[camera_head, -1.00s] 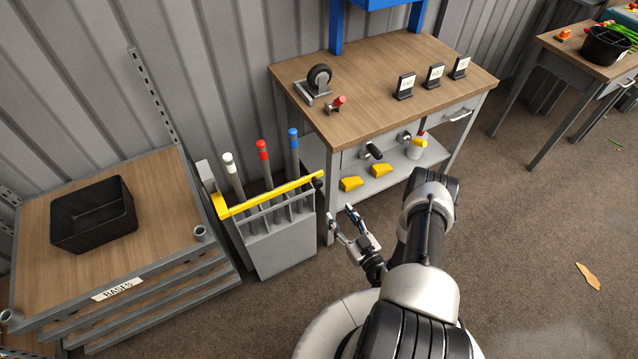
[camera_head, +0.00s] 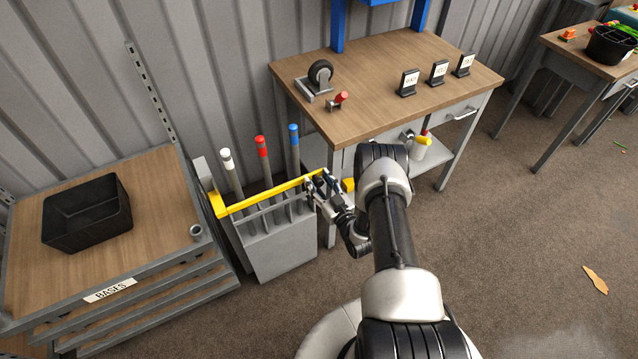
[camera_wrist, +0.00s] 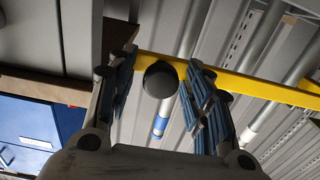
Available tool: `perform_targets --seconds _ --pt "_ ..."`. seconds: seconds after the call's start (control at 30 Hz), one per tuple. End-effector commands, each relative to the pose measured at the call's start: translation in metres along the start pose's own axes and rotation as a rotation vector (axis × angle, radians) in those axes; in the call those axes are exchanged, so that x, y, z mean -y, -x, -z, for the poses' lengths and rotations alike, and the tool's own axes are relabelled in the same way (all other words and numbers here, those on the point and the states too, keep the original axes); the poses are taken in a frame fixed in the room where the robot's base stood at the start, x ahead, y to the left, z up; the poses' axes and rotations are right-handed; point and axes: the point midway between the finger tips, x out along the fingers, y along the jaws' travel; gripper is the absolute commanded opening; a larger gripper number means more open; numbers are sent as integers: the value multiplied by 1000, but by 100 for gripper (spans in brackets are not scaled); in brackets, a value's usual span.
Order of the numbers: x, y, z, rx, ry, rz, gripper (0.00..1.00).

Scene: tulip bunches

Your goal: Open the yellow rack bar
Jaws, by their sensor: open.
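The yellow rack bar (camera_head: 268,194) lies across the front top of a grey rack (camera_head: 284,248) that holds several upright poles with white, red and blue tops. My gripper (camera_head: 316,183) is at the bar's right end. In the wrist view the bar (camera_wrist: 240,84) runs across behind the fingers. A dark round knob (camera_wrist: 160,79) at the bar's end shows between the two open fingers of my gripper (camera_wrist: 160,88). The fingers look apart from the knob on both sides. In the head view the knob is hidden by my gripper.
A wooden workbench (camera_head: 385,83) stands just right of the rack, its near leg close to my gripper. A shelf unit labelled BASES (camera_head: 110,290) with a black bin (camera_head: 87,213) stands left. A corrugated wall is behind. The floor at right is mostly clear.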

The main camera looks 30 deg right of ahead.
Motion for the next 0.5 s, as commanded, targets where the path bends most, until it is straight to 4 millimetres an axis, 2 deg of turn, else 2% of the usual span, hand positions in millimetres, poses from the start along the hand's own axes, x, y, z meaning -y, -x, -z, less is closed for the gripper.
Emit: perform_targets --seconds 0.17,0.5 --pt "0 0 0 0 0 0 46" --pt "0 0 0 0 0 1 23"
